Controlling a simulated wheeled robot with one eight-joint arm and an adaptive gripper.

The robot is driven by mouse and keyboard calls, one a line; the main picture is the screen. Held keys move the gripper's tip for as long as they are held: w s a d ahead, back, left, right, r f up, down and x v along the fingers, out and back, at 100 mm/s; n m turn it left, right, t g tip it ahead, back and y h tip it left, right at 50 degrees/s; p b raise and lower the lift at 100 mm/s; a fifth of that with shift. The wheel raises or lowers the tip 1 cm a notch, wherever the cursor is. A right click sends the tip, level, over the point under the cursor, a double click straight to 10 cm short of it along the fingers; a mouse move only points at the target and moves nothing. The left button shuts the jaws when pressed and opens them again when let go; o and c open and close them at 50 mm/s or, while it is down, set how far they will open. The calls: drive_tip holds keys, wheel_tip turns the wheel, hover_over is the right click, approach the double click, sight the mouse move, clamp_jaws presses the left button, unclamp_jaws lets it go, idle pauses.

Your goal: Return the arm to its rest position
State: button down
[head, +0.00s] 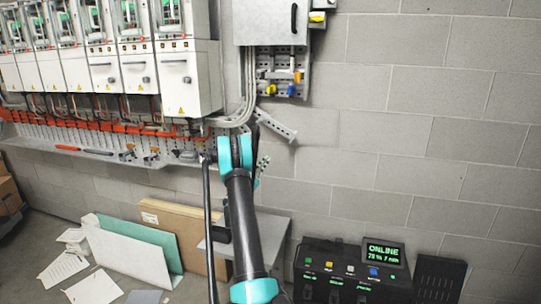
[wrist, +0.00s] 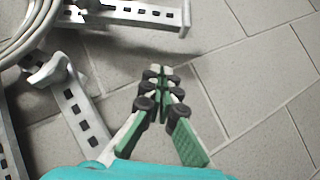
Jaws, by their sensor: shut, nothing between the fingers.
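My arm (head: 243,225) is stretched forward from the bottom of the head view, with black links and teal joints. Its far end is near the wall, beside the lower right corner of the row of white drive cabinets. In the head view my gripper is mostly hidden behind the arm. In the wrist view my gripper (wrist: 160,72) is shut, its green and black fingers together with nothing between them. Grey block surface shows beyond the fingertips.
White drive cabinets (head: 187,77) and a tool shelf (head: 110,152) are on the left. A perforated bracket (head: 275,125) is close to the arm's end; one bracket (wrist: 85,122) shows beside the fingers. A black console (head: 350,272) stands lower right. Wall space at right is clear.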

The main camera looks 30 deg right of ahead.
drive_tip(key=s+a+m+g+y, duration=0.1)
drive_tip(key=s+a+m+y, duration=0.7)
drive_tip(key=s, duration=0.3)
drive_tip(key=s+a+f+m+y, duration=0.1)
drive_tip(key=s+a+f+y, duration=0.3)
drive_tip(key=s+a, duration=0.5)
drive_tip(key=s+a+f+m+y, duration=0.1)
drive_tip(key=s+a+f+y, duration=0.3)
drive_tip(key=a, duration=1)
drive_tip(key=s+a+f+m+y, duration=0.1)
drive_tip(key=s+a+f+y, duration=0.3)
drive_tip(key=s+a+y, duration=0.4)
drive_tip(key=s+a, duration=0.3)
drive_tip(key=s, duration=0.4)
drive_tip(key=shift+a+f+m+y, duration=0.2)
drive_tip(key=shift+a+m+y, duration=0.1)
drive_tip(key=shift+a+y, duration=0.1)
drive_tip(key=shift+d, duration=0.15)
